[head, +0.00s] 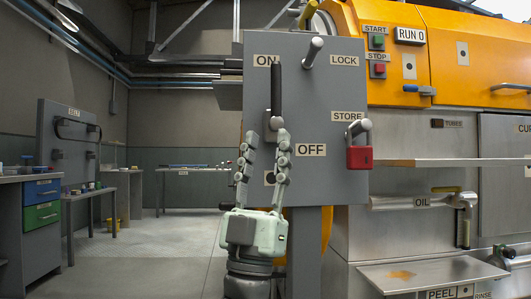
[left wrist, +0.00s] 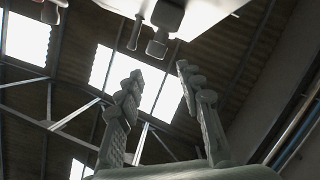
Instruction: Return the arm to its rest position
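My left gripper (head: 265,140) stands upright in front of the grey switch panel (head: 320,80), with its fingers pointing up. Its two fingers are spread apart with nothing held between them. The dark lever (head: 276,90) on the panel points up beside the ON label, and its lower end shows between my fingertips in the picture. I cannot tell how far the fingers are from the panel. In the left wrist view the gripper (left wrist: 157,75) is open and empty, seen against the roof. My right gripper is not in view.
A red padlock (head: 360,157) hangs at the panel's STORE peg, and a bare peg (head: 313,52) is by LOCK. The orange and steel machine (head: 450,50) fills the right. A workbench (head: 30,178) with drawers stands far left. The floor (head: 150,250) left of my gripper is clear.

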